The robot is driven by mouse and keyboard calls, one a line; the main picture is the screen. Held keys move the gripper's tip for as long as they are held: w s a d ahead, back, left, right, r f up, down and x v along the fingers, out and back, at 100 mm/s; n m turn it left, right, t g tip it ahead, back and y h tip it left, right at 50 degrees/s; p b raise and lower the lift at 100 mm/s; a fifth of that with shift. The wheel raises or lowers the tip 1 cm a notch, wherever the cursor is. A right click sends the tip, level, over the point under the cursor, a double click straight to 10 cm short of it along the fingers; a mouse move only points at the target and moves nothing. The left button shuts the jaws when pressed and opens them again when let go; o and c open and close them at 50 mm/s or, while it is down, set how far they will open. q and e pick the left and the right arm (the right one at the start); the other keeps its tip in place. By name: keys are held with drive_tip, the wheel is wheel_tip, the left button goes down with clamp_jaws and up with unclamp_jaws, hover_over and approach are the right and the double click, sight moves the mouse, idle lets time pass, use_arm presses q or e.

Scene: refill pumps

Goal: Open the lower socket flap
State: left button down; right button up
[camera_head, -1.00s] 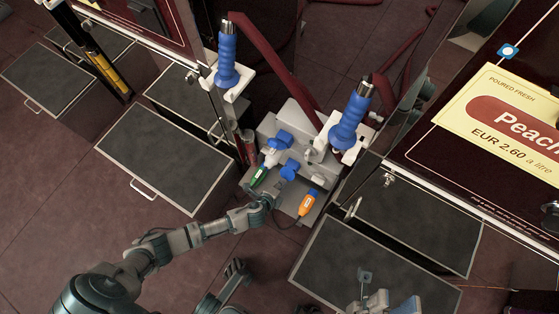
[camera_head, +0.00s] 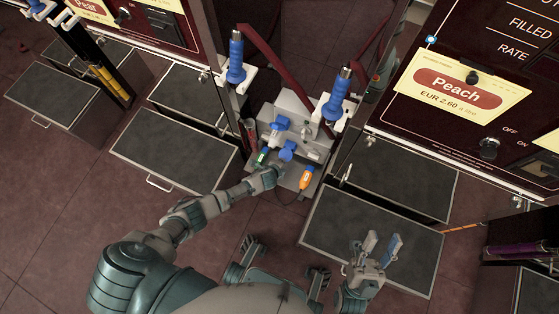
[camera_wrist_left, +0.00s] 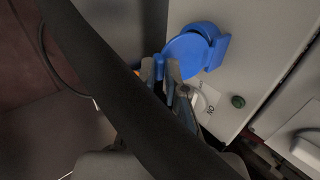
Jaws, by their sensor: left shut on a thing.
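The lower blue socket flap (camera_head: 287,151) is on the front of the grey socket box, below the upper blue socket (camera_head: 280,123). In the left wrist view the flap (camera_wrist_left: 187,55) shows as a round blue lid against a blue housing. I cannot tell how far it is lifted. My left gripper (camera_head: 279,170) is at the flap's lower edge. In the wrist view its fingertips (camera_wrist_left: 166,72) are shut on a small blue lip of the flap. A dark link of mine hides part of that view. My right gripper (camera_head: 378,248) is open and empty, over the right dark panel.
A green connector (camera_head: 263,157) lies left of the flap, and an orange one (camera_head: 306,178) with a black cable lies to its right. Two blue-handled nozzles (camera_head: 236,60) and (camera_head: 335,100) stand above the box. Pump cabinets flank it.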

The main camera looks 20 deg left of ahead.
use_arm(q)
drive_tip(key=shift+w+r, duration=0.6)
drive_tip(key=shift+r, duration=0.15)
drive_tip(key=c, duration=1.2)
unclamp_jaws()
drive_tip(key=shift+c, duration=0.2)
drive_tip(key=shift+s+f, duration=0.2)
drive_tip(key=shift+f, duration=0.05)
drive_tip(key=v, duration=1.1)
drive_tip(key=shift+s+r, duration=0.25)
drive_tip(key=shift+s, duration=0.15)
drive_tip(key=shift+c, duration=0.2)
